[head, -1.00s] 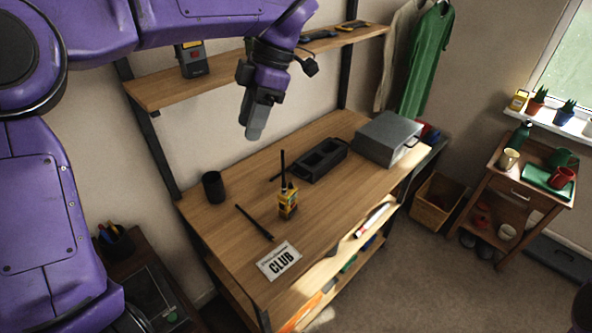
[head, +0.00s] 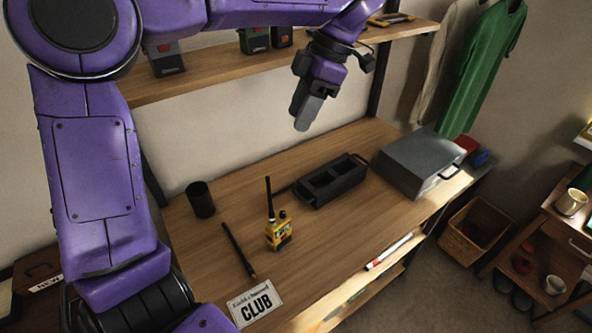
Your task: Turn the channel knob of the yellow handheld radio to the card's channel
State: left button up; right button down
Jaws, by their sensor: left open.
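The yellow handheld radio (head: 279,234) stands upright on the wooden workbench (head: 330,225), with a black antenna and a dark knob on its top. The knob's setting is too small to read. My right gripper is not in view.
A black charger tray (head: 331,182) and a grey metal box (head: 410,165) stand at the back right. A black cup (head: 201,200) and a dark stick (head: 238,251) are left of the radio. A marker (head: 389,252) lies near the front edge. A shelf (head: 190,83) with radios runs behind.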

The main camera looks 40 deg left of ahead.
pick_arm(q)
jog(key=b, duration=1.8)
send_near(283, 212)
jog(key=b+x, duration=0.1)
jog(key=x, duration=0.7)
jog(key=shift+s, duration=0.1)
grip_shut()
